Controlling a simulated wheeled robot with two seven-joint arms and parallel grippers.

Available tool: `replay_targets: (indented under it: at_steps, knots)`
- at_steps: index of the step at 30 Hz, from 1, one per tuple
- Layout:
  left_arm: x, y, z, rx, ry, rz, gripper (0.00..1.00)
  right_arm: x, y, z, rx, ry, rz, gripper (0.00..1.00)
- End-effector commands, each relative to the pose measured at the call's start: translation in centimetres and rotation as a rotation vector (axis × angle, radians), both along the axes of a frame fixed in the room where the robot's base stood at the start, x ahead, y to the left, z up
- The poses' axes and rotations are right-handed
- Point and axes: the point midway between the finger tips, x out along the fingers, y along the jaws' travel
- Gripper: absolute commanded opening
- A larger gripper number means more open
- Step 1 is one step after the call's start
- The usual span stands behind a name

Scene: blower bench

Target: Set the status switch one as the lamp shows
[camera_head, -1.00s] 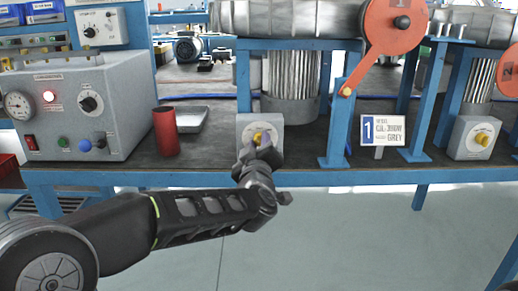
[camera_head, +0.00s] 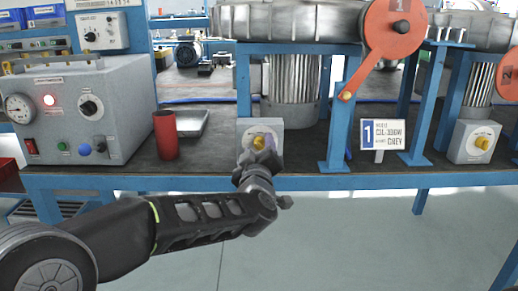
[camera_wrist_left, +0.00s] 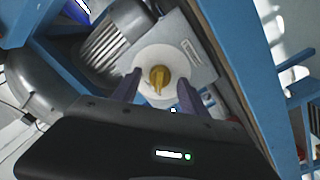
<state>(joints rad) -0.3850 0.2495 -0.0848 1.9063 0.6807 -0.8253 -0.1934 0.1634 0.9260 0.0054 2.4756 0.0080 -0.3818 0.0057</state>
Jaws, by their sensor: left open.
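The status switch one is a yellow knob (camera_head: 259,141) on a grey box under blower 1. It also shows in the left wrist view (camera_wrist_left: 159,76) on a pale round dial. My left gripper (camera_head: 258,158) is right in front of the knob. In the left wrist view its two fingers (camera_wrist_left: 153,88) are apart, one on each side of the knob, and I cannot tell whether they touch it. A lamp (camera_head: 49,100) on the grey control box (camera_head: 125,110) glows reddish-white. My right gripper does not show.
A red cup (camera_head: 165,135) and a grey tray (camera_head: 193,122) stand left of the switch. A sign (camera_head: 382,134) marked 1 and a second yellow knob (camera_head: 482,142) are to the right. A blue frame leg (camera_head: 341,120) stands right of the switch box.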

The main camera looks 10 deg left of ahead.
Motion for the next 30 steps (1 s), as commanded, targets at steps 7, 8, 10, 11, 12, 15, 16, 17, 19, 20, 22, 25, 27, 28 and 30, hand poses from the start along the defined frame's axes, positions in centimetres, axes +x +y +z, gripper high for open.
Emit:
replay_targets:
  at_steps: [7, 8, 10, 11, 12, 15, 16, 17, 19, 20, 22, 25, 27, 28, 30]
  knots:
    - [-1.7, -0.4, 0.1, -0.001, -0.001, -0.001, 0.51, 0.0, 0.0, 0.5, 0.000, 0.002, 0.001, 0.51]
    - [-2.1, -0.5, 0.1, -0.001, 0.000, -0.001, 0.51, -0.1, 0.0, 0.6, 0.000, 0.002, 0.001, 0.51]
    - [-3.3, -0.7, 0.1, -0.001, -0.001, -0.002, 0.51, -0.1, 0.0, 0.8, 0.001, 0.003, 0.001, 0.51]
    - [-3.8, -0.8, 0.1, -0.001, 0.000, -0.003, 0.51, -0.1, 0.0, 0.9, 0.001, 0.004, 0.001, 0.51]
    - [-4.5, -1.0, 0.0, -0.001, -0.001, -0.002, 0.51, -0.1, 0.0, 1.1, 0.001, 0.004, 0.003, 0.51]
    - [-6.0, -1.3, -0.1, -0.001, 0.000, -0.001, 0.51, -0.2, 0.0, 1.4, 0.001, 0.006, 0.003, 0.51]
    - [-6.4, -1.4, -0.1, -0.001, 0.000, -0.001, 0.51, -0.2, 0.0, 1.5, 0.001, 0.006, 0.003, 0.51]
    - [-6.7, -1.5, -0.1, -0.002, 0.000, -0.001, 0.51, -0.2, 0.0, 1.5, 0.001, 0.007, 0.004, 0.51]
    - [-7.3, -1.6, -0.2, -0.001, 0.001, -0.001, 0.51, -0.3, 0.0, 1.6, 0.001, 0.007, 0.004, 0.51]
    - [-7.5, -1.6, -0.3, -0.001, 0.000, 0.000, 0.51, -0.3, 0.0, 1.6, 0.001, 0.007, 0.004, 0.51]
    - [-7.7, -1.6, -0.4, 0.000, 0.000, 0.000, 0.51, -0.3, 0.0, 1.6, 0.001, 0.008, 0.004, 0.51]
    - [-7.7, -1.6, -0.4, 0.000, 0.000, 0.000, 0.51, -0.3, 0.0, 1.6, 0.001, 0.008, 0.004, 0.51]
    - [-7.7, -1.6, -0.4, 0.000, 0.000, 0.000, 0.51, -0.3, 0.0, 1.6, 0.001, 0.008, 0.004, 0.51]
    - [-7.7, -1.6, -0.4, 0.000, 0.000, 0.000, 0.51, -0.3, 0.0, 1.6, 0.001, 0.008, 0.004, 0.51]
    - [-7.6, -1.6, -0.4, -0.002, 0.000, -0.001, 0.51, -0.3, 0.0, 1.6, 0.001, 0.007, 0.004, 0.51]
